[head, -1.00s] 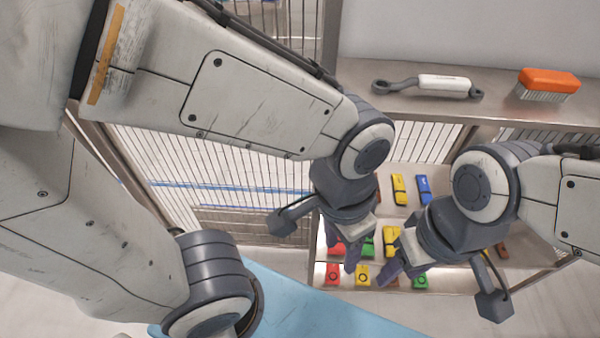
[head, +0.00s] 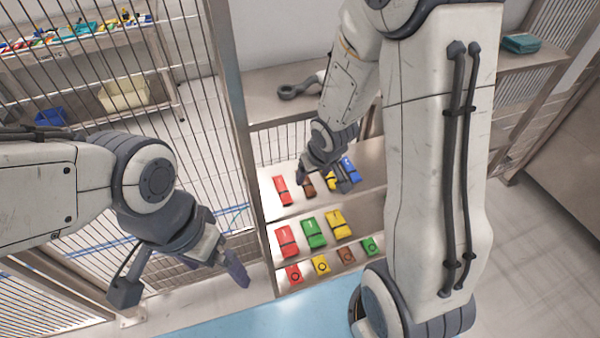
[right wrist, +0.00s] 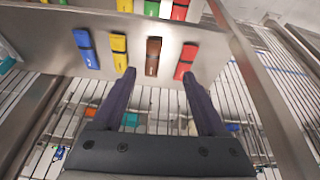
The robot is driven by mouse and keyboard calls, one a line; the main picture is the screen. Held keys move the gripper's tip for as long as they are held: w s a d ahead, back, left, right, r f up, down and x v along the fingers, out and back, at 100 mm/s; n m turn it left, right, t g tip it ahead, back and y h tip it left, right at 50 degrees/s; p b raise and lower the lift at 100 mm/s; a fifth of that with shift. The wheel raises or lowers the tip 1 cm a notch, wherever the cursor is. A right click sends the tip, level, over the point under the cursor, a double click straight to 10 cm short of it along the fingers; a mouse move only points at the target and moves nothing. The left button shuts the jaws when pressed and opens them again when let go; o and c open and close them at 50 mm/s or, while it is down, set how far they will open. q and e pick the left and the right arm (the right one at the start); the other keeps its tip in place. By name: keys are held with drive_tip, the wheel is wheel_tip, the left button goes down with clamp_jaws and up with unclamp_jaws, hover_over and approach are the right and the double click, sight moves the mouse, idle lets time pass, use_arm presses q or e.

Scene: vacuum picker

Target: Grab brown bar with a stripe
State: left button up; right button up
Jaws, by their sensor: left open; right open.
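The brown bar with a stripe lies on the upper tier of the stepped rack, between a red bar and a yellow bar. It shows partly in the head view (head: 308,187) and clearly in the right wrist view (right wrist: 153,56). My right gripper (head: 322,178) is open and empty in front of that row. In the right wrist view its two fingers (right wrist: 158,76) point towards the brown bar, one to each side in the picture and apart from it. My left gripper (head: 220,268) is open and empty, left of the rack.
Beside the brown bar lie a red bar (right wrist: 185,61) and a yellow bar (right wrist: 119,53), with a blue bar (right wrist: 86,48) further left. Lower tiers hold several bars, including another brown one (head: 346,255) marked with a ring. A mesh fence post (head: 237,130) stands left of the rack.

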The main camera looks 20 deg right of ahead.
drive_tip(key=b, duration=0.3)
approach(310, 188)
drive_tip(key=shift+w+d+f+m, duration=0.1)
drive_tip(key=shift+w+f+m, duration=0.05)
drive_tip(key=shift+f, duration=0.45)
drive_tip(key=shift+w+f+m, duration=0.15)
drive_tip(key=shift+w+f, duration=0.05)
drive_tip(key=shift+f, duration=0.35)
drive_tip(key=shift+w+f, duration=0.2)
drive_tip(key=shift+f, duration=0.25)
drive_tip(key=shift+x, duration=2.35)
drive_tip(key=shift+r, duration=0.1)
clamp_jaws()
